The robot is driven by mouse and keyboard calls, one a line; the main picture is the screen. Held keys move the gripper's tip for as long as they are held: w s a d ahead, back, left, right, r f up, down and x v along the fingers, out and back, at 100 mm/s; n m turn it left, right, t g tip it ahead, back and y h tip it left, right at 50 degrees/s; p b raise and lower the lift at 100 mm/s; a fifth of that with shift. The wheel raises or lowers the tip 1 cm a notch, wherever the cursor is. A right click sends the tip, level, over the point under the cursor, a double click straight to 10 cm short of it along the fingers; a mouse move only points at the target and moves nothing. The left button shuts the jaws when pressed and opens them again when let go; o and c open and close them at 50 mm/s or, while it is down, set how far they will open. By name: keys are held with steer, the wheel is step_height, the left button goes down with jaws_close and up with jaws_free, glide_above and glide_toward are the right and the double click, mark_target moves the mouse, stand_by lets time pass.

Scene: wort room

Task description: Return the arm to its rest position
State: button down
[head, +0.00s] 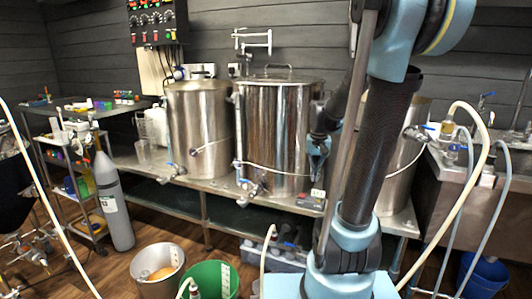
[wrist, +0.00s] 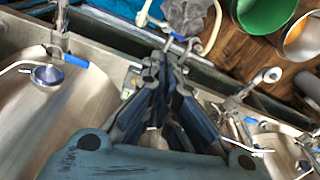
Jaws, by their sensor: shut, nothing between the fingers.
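My gripper (wrist: 166,62) shows in the wrist view, its dark fingers drawn together with nothing between them. It points down over the edge of the steel bench, with steel vessels and taps below. In the head view my arm (head: 378,150) rises from its pale blue base and fills the right of the middle, hiding part of the right-hand vessel.
Steel kettles (head: 275,130) with taps and hoses stand on a steel bench (head: 225,185). A green bucket (head: 210,280) and a steel bucket (head: 158,272) stand on the floor. A grey gas cylinder (head: 112,200) stands by a shelf trolley at left. A sink (head: 480,160) is at right.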

steer(key=s+f+n, duration=0.1)
steer(key=s+f, duration=0.2)
steer(key=s, duration=0.7)
steer(key=s+f+n+t, duration=0.1)
steer(key=s+f, duration=0.2)
steer(key=s, duration=0.7)
steer(key=shift+s, duration=0.35)
steer(key=shift+s+d, duration=0.1)
steer(key=shift+s, duration=0.05)
